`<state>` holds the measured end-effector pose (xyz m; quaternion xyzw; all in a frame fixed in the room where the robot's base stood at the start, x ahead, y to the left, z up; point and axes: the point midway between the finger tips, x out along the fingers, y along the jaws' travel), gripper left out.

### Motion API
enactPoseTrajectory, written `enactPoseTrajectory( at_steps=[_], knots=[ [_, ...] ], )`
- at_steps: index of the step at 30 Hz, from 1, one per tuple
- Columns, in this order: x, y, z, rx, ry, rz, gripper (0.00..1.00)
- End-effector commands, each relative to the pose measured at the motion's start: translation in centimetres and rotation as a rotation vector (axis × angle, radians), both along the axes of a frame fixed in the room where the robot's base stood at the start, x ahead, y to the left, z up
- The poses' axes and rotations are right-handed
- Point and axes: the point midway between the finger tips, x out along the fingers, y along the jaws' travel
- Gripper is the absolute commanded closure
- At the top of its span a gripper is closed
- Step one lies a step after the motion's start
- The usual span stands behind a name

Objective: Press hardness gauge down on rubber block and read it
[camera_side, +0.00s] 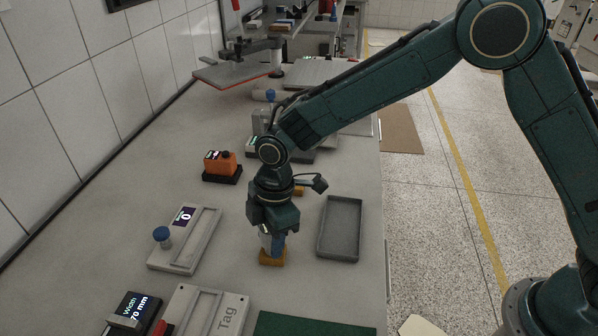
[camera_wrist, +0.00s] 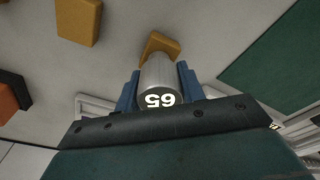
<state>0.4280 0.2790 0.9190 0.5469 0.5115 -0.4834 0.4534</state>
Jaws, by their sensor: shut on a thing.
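My gripper (camera_side: 272,243) points straight down and is shut on the hardness gauge, a silver cylinder (camera_wrist: 157,75) between the two blue fingers. A pale sliver of the gauge (camera_side: 265,238) shows beside the fingers in the side view. Its lit top face shows digits that look like 65 in the wrist view. The tan rubber block (camera_side: 272,258) lies flat on the bench directly under the gauge; it also shows beyond the gauge in the wrist view (camera_wrist: 160,43). The gauge appears to rest on the block, but its tip is hidden.
A grey tray (camera_side: 340,228) lies right of my gripper. A second tan block (camera_wrist: 78,22) lies nearby. An orange device (camera_side: 221,164) stands behind left. A pale unit with a blue knob (camera_side: 186,240) is at left. A dark green mat (camera_side: 312,325) and a Tag plate (camera_side: 205,312) lie in front.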

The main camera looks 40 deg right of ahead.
Motion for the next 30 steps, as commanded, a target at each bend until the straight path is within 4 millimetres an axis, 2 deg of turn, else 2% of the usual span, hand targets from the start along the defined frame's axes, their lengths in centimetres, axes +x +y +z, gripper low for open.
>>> enactPoseTrajectory(
  at_steps=[14,15,18,30],
  knots=[
    [-0.24,-0.17,-0.09,-0.006,0.009,0.0,0.81],
    [-0.23,-0.17,-0.08,-0.005,0.008,0.0,0.53],
    [-0.18,-0.14,-0.03,-0.005,0.006,0.0,0.35],
    [-0.07,-0.09,0.32,-0.002,0.002,0.0,0.35]
  ],
)
